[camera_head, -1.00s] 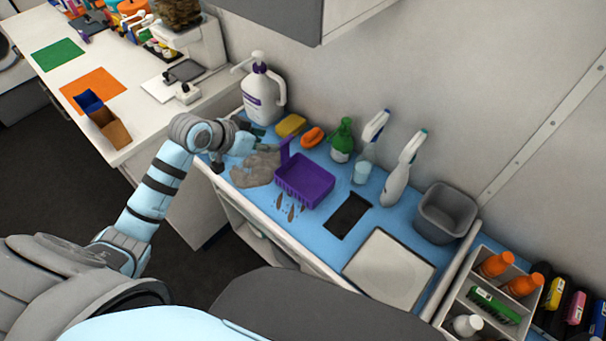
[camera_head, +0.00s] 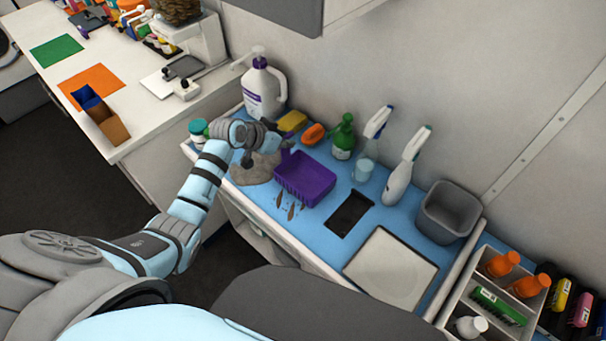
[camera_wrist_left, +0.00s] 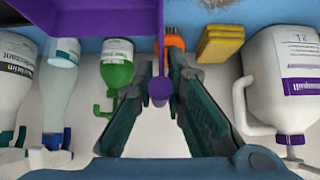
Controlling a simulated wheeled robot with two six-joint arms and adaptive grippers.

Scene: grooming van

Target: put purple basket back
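The purple basket (camera_head: 305,180) sits on the blue worktop, its upright handle partly hidden by my left gripper (camera_head: 272,138). In the left wrist view the purple basket (camera_wrist_left: 95,15) fills the top left. Its handle, with a round end (camera_wrist_left: 160,88), stands between the two fingers of my left gripper (camera_wrist_left: 161,72). My right gripper is not in view.
Behind the basket stand a white pump bottle (camera_head: 262,90), a yellow sponge (camera_head: 292,122), an orange item (camera_head: 313,134), a green bottle (camera_head: 343,138) and spray bottles (camera_head: 402,170). A grey bin (camera_head: 447,212) is at right. A dark rectangle (camera_head: 349,213) on the worktop is bare.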

